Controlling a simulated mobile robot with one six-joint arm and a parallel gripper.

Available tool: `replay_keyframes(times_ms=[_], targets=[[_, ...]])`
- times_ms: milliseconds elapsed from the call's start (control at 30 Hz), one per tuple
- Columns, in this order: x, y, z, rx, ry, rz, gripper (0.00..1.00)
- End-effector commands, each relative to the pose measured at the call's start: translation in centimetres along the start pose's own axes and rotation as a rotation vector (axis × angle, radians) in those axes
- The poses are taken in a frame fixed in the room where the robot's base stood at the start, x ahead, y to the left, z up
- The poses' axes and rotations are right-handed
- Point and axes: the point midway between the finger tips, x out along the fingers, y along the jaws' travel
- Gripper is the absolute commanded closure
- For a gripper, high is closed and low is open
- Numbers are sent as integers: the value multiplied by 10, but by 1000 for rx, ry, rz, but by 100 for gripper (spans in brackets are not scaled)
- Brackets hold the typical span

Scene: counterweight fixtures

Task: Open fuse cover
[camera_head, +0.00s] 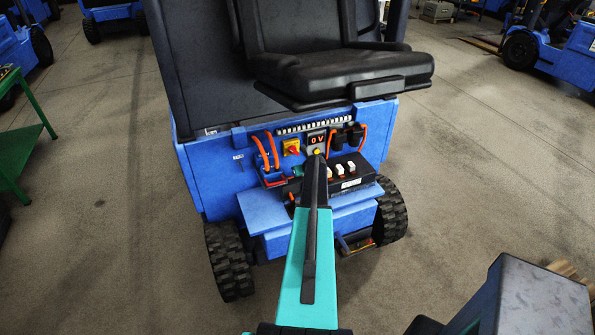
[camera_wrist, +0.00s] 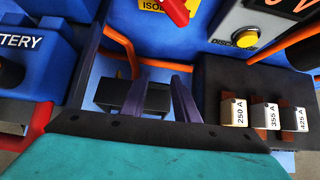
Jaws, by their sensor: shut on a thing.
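My gripper (camera_wrist: 161,78) shows in the wrist view as two dark fingers, closed on a black block, apparently the fuse cover (camera_wrist: 153,99). The block lies in a pale recess between the battery connector and the fuse rack; its edges are partly hidden by the fingers. In the head view my arm reaches to the truck's blue rear panel (camera_head: 222,178), and hides the fingertips and the block. I cannot tell how far the cover is open.
A black rack (camera_wrist: 215,75) with several labelled fuses (camera_wrist: 234,110) is just right of my gripper. A yellow button (camera_wrist: 244,39), red isolator switch (camera_wrist: 177,10) and orange cables (camera_wrist: 120,45) are close above. A blue battery connector (camera_wrist: 35,50) is left. The seat (camera_head: 340,75) overhangs.

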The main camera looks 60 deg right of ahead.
Motion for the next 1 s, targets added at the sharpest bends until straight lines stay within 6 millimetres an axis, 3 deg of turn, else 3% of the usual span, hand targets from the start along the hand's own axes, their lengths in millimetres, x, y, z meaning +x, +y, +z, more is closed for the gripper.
replay_keyframes(times_ms=[33,833,867,933,1000], targets=[[-2,-4,13,2,-2,-8,100],[7,-3,11,-2,78,-1,100],[8,-3,11,-3,78,-1,69],[8,-2,10,-3,79,-1,57],[8,-2,9,-4,82,0,53]])
